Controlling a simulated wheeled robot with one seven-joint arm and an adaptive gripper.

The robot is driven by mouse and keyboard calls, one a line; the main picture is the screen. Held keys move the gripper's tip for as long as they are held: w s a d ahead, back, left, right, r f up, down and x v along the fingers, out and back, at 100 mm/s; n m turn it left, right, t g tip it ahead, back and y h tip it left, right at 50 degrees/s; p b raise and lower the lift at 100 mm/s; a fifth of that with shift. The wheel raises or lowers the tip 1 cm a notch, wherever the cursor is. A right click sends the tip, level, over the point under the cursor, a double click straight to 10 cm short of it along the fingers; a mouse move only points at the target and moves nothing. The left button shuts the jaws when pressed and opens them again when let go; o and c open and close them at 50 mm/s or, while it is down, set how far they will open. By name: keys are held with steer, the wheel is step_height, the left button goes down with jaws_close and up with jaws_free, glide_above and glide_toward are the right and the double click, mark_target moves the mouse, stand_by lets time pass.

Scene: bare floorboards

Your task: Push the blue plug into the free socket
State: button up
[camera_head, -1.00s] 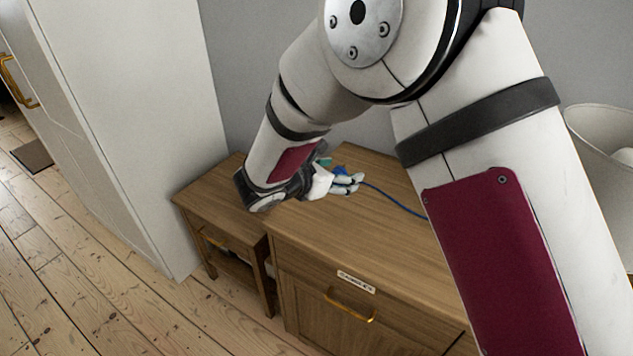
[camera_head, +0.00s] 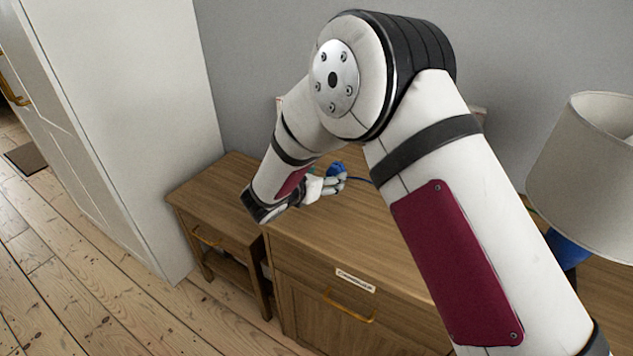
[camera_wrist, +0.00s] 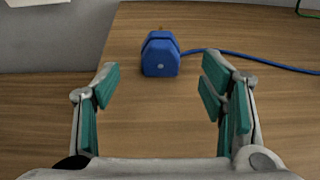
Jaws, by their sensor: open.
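The blue plug (camera_wrist: 160,56) lies on the wooden cabinet top, ahead of my gripper and roughly midway between its fingers in the wrist view. A metal pin shows at its far end, pointing away from me. Its blue cord runs off to the right. In the head view the plug (camera_head: 337,169) shows just beyond my gripper (camera_head: 336,185). My gripper (camera_wrist: 160,92) is open and empty, with teal pads on both fingers, and is low over the wood. The plug is apart from the fingers. I cannot make out a socket in either view.
The cabinet (camera_head: 384,257) has a labelled front and a brass handle. A lower side table (camera_head: 205,190) stands left of it, beside a tall white cupboard (camera_head: 125,110). A lamp with a pale shade (camera_head: 585,180) is at the right. A green cord (camera_wrist: 308,14) shows at the far right.

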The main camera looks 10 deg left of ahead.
mark_target(333, 172)
steer(key=shift+b+x, duration=0.8)
steer(key=shift+x, duration=2.1)
jaws_close()
steer(key=shift+r+p, duration=0.9)
steer(key=shift+r, duration=1.65)
